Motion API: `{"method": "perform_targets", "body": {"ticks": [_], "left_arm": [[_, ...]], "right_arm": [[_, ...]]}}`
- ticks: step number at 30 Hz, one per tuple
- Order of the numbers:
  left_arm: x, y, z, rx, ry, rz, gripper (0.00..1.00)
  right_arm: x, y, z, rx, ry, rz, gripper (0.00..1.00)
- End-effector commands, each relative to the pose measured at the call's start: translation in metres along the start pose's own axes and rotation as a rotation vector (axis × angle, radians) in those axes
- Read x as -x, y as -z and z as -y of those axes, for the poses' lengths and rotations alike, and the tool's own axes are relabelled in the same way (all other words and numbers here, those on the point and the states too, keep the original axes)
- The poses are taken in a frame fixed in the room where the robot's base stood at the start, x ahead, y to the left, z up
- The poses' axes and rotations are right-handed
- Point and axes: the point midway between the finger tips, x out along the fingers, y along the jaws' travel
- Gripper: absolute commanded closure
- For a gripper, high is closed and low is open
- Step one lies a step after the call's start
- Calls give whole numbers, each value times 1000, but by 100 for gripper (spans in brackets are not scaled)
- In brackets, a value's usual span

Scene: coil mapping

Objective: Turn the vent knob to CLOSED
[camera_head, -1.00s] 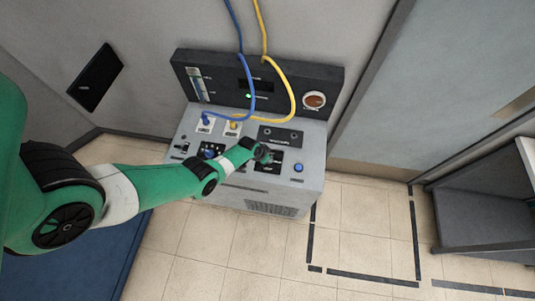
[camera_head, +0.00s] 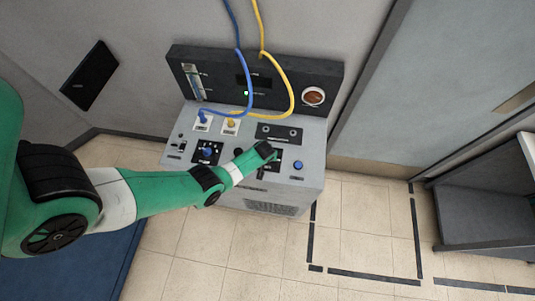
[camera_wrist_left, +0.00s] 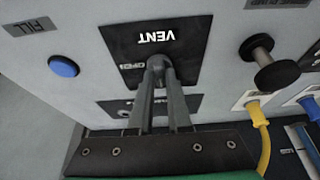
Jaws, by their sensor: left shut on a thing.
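The vent knob (camera_wrist_left: 157,66) is a small grey knob on a black plate marked VENT (camera_wrist_left: 190,40), which reads upside down in the left wrist view. The word OPEN shows beside the knob on its left; I see no CLOSED marking, and part of the plate is behind the knob and fingers. My left gripper (camera_wrist_left: 158,80) is shut on the knob, its two grey fingers meeting at it. In the head view, my left gripper (camera_head: 262,170) is over the front of the console's sloping panel and hides the knob. My right gripper is not in view.
The grey console (camera_head: 215,125) carries a blue FILL button (camera_wrist_left: 64,66), a black knob (camera_wrist_left: 272,64) and a blue knob (camera_head: 207,152). Blue (camera_head: 243,80) and yellow (camera_head: 285,75) hoses hang onto it. A dark shelf unit (camera_head: 480,205) stands right; tiled floor between is clear.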

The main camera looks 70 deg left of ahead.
Motion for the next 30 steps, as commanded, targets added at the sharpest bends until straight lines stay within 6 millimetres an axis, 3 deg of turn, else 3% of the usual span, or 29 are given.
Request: {"method": "perform_targets", "body": {"ticks": [13, 14, 19, 30], "left_arm": [[-1, -2, 1, 14, 6, 4, 100], [-1, -2, 1, 14, 6, 4, 82], [-1, -1, 0, 13, 5, 3, 54], [9, 1, 0, 12, 4, 1, 54]], "right_arm": [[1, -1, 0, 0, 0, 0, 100], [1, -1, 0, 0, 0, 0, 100], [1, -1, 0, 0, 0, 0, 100], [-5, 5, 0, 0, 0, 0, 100]]}}
